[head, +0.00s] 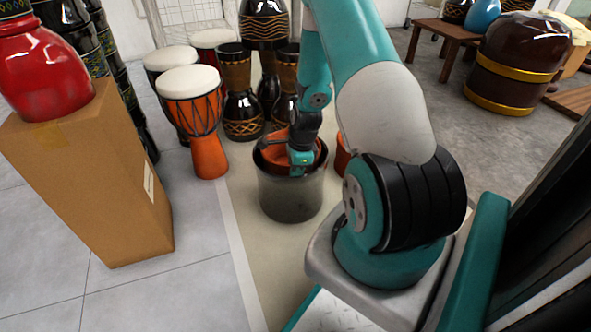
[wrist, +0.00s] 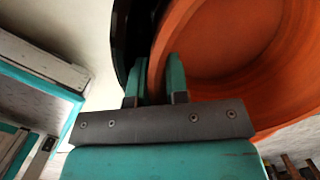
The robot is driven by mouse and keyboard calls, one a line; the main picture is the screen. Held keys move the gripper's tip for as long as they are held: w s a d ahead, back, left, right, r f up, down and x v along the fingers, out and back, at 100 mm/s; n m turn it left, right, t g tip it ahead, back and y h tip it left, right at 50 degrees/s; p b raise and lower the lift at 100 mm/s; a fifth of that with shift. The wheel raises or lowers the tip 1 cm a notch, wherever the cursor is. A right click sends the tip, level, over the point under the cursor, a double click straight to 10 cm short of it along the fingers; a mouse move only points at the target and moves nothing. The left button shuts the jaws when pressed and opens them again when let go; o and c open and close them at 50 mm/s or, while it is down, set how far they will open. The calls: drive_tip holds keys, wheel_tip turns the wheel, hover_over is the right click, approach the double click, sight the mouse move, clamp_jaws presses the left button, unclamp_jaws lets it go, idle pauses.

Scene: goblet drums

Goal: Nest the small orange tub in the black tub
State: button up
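The black tub (head: 290,197) stands upright on the floor at the centre of the head view. The small orange tub (head: 272,152) shows within its rim, partly hidden by my arm; how deep it sits I cannot tell. In the wrist view the orange tub (wrist: 235,70) fills the upper right, with the black tub's dark wall (wrist: 124,35) close beside it on the left. My gripper (wrist: 160,75) has one finger on each side of the orange tub's wall and is shut on it. In the head view my gripper (head: 302,160) is at the black tub's near right rim.
Another orange object (head: 342,155) stands right of the black tub, mostly behind my arm. An orange goblet drum (head: 207,135) and several dark drums (head: 241,90) stand behind. A cardboard box (head: 95,175) bearing a red vase (head: 42,70) is at left. Floor in front is clear.

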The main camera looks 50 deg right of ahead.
drive_tip(key=o, duration=0.3)
drive_tip(key=shift+s+a, duration=0.1)
wheel_tip(320, 180, up, 17)
drive_tip(key=s+d+p, duration=0.1)
drive_tip(key=p, duration=0.8)
drive_tip(key=shift+s+d+r+p, duration=0.15)
drive_tip(key=shift+s+d+p, duration=0.25)
